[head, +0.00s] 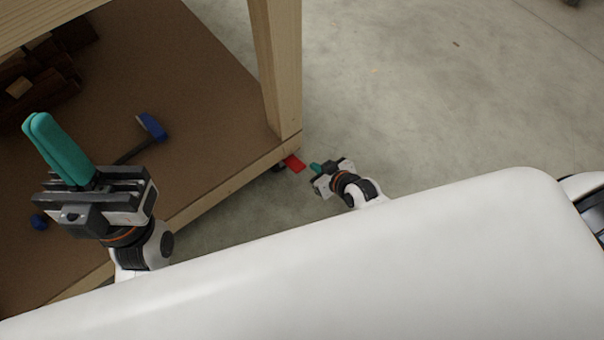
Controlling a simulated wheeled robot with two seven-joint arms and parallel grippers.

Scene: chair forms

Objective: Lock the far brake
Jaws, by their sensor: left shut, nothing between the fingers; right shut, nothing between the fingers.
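A red brake pedal (294,163) sticks out from a dark caster (279,167) at the foot of the wooden table's corner leg (278,75). It is low, near the floor; its tilt is too small to tell. My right gripper (316,168) is shut and empty, low down just right of the red pedal, its teal fingertips pointing left towards it with a small gap in the picture. My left gripper (42,125) is shut and empty, raised over the table's lower shelf at the left, its teal fingers pointing up and left. No other brake shows.
The brown lower shelf (190,90) carries a blue-headed hammer (152,126), a blue item (39,221) and dark wooden boxes (40,75). The shelf's wooden edge rail (215,190) runs to the leg. Grey concrete floor (430,100) right of the leg is clear.

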